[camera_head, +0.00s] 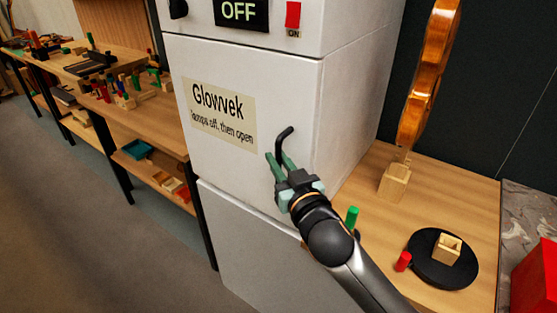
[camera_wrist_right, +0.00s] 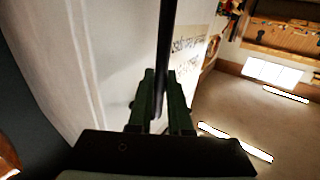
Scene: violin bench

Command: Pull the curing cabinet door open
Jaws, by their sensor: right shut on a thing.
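The white curing cabinet door (camera_head: 210,70) faces me and looks closed in the head view. The dark door handle (camera_head: 284,133) is near the door's right edge. My right gripper (camera_head: 278,162) is shut on the handle. In the right wrist view the handle (camera_wrist_right: 165,45) runs as a dark bar between the fingers (camera_wrist_right: 162,100). My left gripper is not in view.
A wooden bench (camera_head: 470,205) to the right holds a violin body (camera_head: 428,75) in a wooden block, a dark round disc (camera_head: 443,270) and green and red pegs. Shelves (camera_head: 140,115) with tools stand at left. The floor (camera_head: 80,240) in front at left is clear.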

